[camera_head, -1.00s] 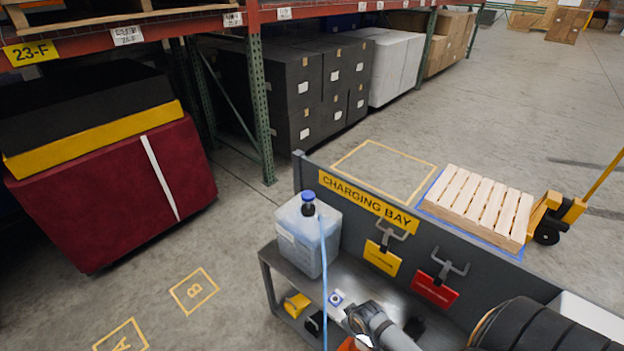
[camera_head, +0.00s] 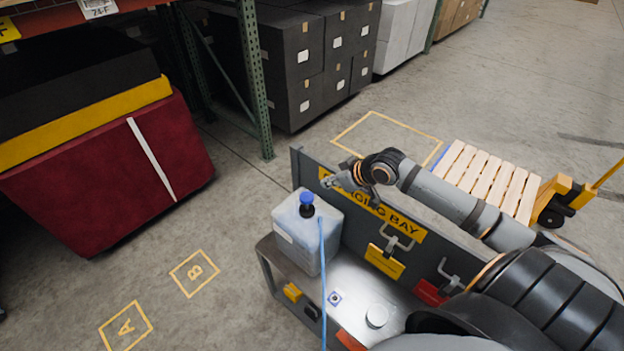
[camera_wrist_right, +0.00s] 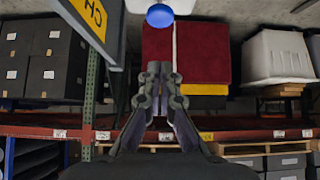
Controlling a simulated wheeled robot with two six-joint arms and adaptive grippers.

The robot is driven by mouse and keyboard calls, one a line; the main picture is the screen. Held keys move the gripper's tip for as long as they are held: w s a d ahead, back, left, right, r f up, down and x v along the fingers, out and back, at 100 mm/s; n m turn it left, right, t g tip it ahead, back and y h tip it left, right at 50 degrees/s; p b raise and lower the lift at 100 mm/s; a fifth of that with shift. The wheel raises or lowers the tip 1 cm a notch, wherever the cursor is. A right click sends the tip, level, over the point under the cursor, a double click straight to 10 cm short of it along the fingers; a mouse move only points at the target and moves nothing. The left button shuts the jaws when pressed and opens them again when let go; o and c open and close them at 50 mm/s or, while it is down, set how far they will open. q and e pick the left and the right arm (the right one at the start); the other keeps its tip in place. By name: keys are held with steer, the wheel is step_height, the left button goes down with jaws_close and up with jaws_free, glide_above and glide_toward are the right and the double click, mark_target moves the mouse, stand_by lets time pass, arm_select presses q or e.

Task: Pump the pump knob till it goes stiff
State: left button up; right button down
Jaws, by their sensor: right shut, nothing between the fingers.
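The blue pump knob (camera_head: 307,198) stands upright on a dark collar on top of a pale blue, translucent jug (camera_head: 299,243). The jug is on the left end of the grey bench (camera_head: 350,283). My right gripper (camera_head: 327,183) is shut and empty, up and to the right of the knob in the head view, and apart from it. In the right wrist view the shut fingers (camera_wrist_right: 160,70) point toward the top of the picture, where the blue knob (camera_wrist_right: 160,15) shows beyond the tips. My left gripper is not in view.
A blue hose (camera_head: 322,290) runs down from the jug's top. The bench's back panel carries a yellow charging bay sign (camera_head: 405,225), partly behind my right arm, and hooks with a yellow tag (camera_head: 384,262) and a red tag (camera_head: 430,292). Open floor lies left of the bench.

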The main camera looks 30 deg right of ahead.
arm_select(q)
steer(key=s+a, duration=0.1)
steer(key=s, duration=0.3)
arm_select(e)
steer(key=b, duration=1)
glide_above(305, 194)
steer(key=s, duration=0.2)
steer(key=f, duration=0.7)
steer(key=shift+s+d+f, duration=0.15)
steer(key=shift+d, duration=0.15)
step_height(305, 194, down, 2)
steer(key=shift+d+f+b, duration=0.15)
steer(key=shift+b, duration=0.8)
arm_select(q)
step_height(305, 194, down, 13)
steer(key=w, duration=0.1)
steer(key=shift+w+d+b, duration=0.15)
steer(key=shift+b, duration=0.25)
arm_select(e)
steer(key=shift+s+f, duration=0.2)
steer(key=shift+f, duration=0.1)
